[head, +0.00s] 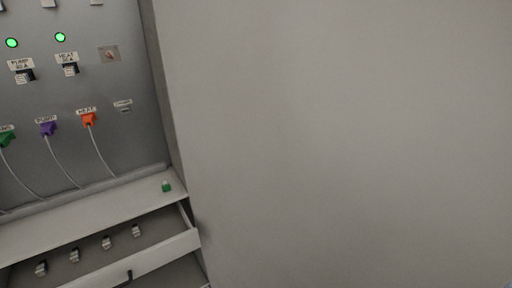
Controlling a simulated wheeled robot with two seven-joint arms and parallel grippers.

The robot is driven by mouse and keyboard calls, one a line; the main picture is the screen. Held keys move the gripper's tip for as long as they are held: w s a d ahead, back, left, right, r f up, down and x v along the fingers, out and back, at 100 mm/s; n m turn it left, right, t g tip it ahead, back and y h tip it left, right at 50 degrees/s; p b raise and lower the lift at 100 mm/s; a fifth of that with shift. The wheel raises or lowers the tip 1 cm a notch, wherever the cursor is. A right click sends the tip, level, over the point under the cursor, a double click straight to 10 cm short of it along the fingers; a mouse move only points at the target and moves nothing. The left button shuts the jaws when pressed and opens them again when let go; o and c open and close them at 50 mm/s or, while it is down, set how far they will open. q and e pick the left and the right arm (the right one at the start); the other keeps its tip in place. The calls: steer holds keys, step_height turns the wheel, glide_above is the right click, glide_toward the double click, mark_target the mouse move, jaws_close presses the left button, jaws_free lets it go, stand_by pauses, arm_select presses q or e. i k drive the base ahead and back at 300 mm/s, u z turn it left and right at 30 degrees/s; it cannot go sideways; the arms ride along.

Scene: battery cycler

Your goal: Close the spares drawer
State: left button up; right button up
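The spares drawer (150,262) is at the lower left of the head view, below a narrow ledge. It is pulled open, and several small grey and black parts (107,242) show in a row inside it. Its pale front carries a dark handle (124,279) near the bottom edge of the picture. The drawer's left part is cut off by the frame. Neither of my grippers shows in the view.
A small green piece (167,187) sits on the ledge (95,217) above the drawer. Green, purple (48,129) and orange (88,119) plugs with cables sit in the panel (120,80). A large plain grey surface (350,140) fills the right side.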

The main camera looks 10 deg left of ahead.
mark_target(167, 234)
steer(key=u, duration=1.7)
